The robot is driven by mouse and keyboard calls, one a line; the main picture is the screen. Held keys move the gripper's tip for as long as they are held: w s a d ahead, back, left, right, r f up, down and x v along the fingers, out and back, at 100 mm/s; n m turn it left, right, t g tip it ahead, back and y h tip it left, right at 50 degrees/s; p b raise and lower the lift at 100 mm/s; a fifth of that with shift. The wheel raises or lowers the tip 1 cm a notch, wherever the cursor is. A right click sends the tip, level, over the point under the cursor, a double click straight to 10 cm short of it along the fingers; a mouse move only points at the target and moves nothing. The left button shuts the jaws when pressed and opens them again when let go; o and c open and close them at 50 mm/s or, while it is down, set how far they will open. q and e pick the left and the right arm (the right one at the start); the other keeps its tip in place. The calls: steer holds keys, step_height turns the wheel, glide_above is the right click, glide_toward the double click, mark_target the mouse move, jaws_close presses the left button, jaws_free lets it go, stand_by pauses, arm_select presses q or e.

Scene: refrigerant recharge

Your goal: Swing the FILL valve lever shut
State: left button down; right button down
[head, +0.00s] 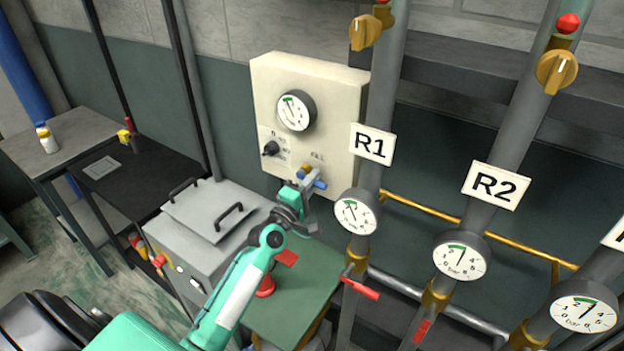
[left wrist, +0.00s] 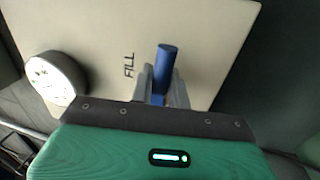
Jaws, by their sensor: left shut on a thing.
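The FILL valve lever is a blue handle (head: 319,183) at the lower right of a cream panel (head: 335,100). Behind it is a brass fitting (head: 305,169). In the head view its blue end sticks out to the right past the fingers. In the left wrist view the blue lever (left wrist: 167,62) stands between the two grey fingers, just right of the FILL label (left wrist: 129,65). My left gripper (head: 303,187) is shut on the lever; it also shows in the left wrist view (left wrist: 162,88). The fingers hide the lever's lower part. My right gripper is not in view.
A round gauge (head: 296,111) and a black knob (head: 271,148) are on the panel. Pipe R1 (head: 384,95), with its gauge (head: 356,212) and a red lever (head: 360,289), stands close on the right. A grey lidded box (head: 190,250) and a green-topped table (head: 310,290) lie below.

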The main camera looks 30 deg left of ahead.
arm_select(q)
steer(key=shift+r+n, duration=0.15)
steer(key=shift+n, duration=0.15)
steer(key=c, duration=1.4)
jaws_free()
steer(key=shift+s+f, duration=0.2)
steer(key=shift+b+v, duration=2.1)
steer(key=shift+v, duration=4.6)
steer(key=shift+r, duration=0.1)
